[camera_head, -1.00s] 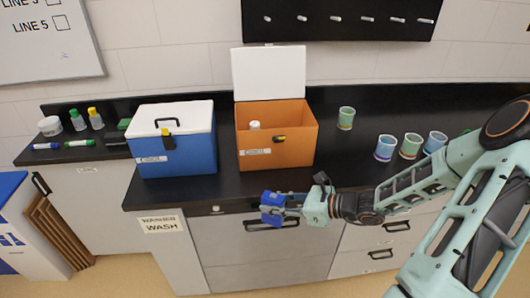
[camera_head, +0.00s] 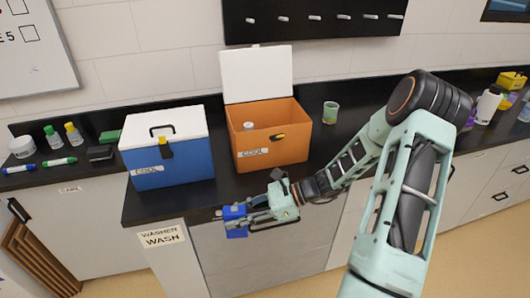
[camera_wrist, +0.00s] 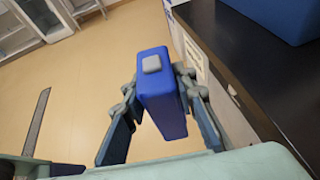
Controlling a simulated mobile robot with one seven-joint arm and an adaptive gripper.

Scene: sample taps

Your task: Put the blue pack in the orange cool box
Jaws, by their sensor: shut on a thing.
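The blue pack (camera_head: 235,219) is held in my gripper (camera_head: 244,213), in front of the counter's front edge. In the wrist view the blue pack (camera_wrist: 163,95) is a flat blue block with a grey square on its end, between the two fingers of my gripper (camera_wrist: 158,85). The orange cool box (camera_head: 269,148) stands on the black counter, behind and to the right of the pack. Its white lid (camera_head: 257,75) is open and upright at the back. A white-capped item (camera_head: 249,126) shows inside it.
A blue cool box (camera_head: 170,163) with a shut white lid stands left of the orange one; its side also shows in the wrist view (camera_wrist: 278,17). A green cup (camera_head: 330,113) stands to the right.

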